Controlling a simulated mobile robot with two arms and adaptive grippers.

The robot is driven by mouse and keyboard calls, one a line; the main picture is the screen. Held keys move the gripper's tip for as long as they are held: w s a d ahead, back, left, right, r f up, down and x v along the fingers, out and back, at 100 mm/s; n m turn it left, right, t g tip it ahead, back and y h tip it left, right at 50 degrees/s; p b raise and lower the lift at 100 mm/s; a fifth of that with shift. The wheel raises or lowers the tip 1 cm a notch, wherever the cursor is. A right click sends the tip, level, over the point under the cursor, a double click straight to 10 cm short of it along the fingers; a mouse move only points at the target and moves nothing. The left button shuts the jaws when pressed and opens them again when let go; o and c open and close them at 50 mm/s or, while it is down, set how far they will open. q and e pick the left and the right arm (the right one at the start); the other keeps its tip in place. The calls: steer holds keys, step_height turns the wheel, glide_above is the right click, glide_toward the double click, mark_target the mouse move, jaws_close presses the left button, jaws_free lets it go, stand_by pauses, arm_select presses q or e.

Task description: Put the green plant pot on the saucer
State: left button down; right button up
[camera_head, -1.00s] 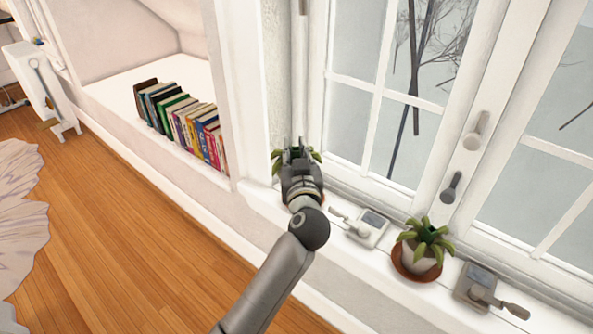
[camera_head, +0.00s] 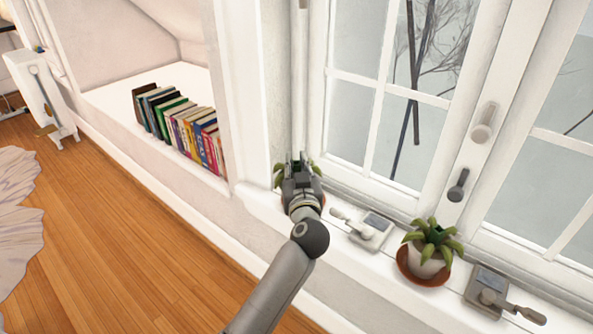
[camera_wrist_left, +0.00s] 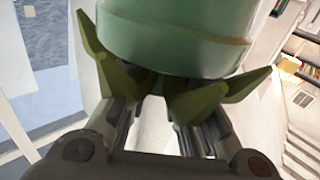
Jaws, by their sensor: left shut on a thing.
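The green plant pot (camera_wrist_left: 175,35) fills the top of the left wrist view, with thick pointed green leaves by its lower edge. My left gripper (camera_head: 300,162) is at the far left end of the window sill; its fingers (camera_wrist_left: 157,112) reach in among the leaves and are shut on the plant pot. In the head view, leaves (camera_head: 280,179) stick out on both sides of the gripper, which hides the pot. A bit of reddish-brown saucer rim (camera_head: 323,201) shows beside the gripper; whether the pot touches it is hidden. My right gripper is in neither view.
Along the white sill stand a white device with a handle (camera_head: 369,229), a pale potted plant (camera_head: 426,266) on a brown saucer (camera_head: 404,265), and a grey device with a handle (camera_head: 486,287). Window handles (camera_head: 458,185) project above. Several books (camera_head: 180,125) stand in the left alcove.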

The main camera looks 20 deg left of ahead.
arm_select(q)
steer(key=shift+r, duration=0.25)
steer(key=shift+f+p, duration=0.35)
steer(key=c, duration=1.4)
jaws_free()
steer(key=shift+f, duration=0.15)
steer(key=shift+o, duration=0.2)
